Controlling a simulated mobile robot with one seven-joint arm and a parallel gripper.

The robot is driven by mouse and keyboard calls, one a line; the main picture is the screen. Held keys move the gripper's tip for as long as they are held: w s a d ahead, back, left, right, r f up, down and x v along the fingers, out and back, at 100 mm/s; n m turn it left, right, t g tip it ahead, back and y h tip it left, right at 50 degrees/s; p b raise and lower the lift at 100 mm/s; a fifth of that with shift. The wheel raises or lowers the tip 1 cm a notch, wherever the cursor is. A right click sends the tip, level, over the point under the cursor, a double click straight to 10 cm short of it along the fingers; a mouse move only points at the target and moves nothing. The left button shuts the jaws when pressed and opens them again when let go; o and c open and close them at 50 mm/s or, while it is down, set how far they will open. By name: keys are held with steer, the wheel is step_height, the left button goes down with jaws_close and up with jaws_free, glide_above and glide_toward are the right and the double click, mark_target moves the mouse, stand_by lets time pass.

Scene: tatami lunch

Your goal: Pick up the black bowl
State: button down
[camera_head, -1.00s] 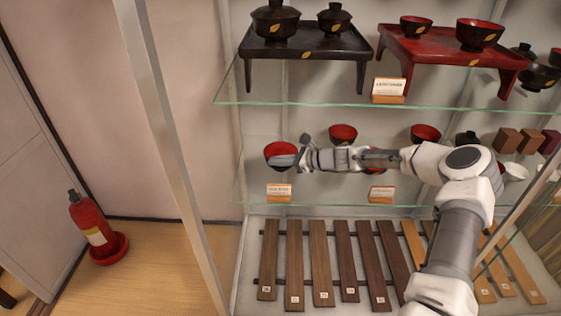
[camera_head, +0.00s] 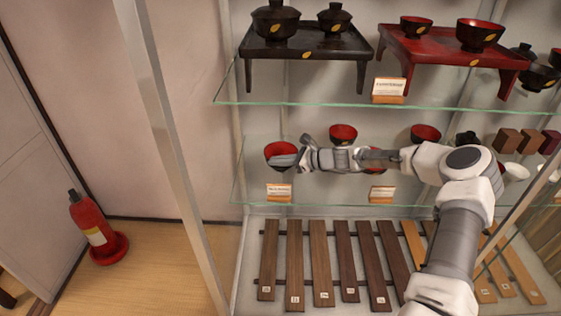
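A bowl with a red inside and dark outside (camera_head: 276,148) stands at the left end of the middle glass shelf. My gripper (camera_head: 294,152) is at its right side, reaching in from the right. One grey finger overlaps the front of the bowl in the picture; the other part sits near its right rim. Whether the fingers touch the bowl or are closed on it cannot be told. Similar bowls stand further right on this shelf: one behind my gripper (camera_head: 343,133) and one behind my arm (camera_head: 425,133). My arm hides part of another red one.
Label cards (camera_head: 278,191) stand at the shelf's front edge. The upper glass shelf (camera_head: 300,103) carries a black tray table (camera_head: 306,45) with lidded black bowls and a red one (camera_head: 440,45). Wooden slats (camera_head: 320,260) lie below. A frame post (camera_head: 168,140) stands left.

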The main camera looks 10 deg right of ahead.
steer(key=shift+d, duration=0.15)
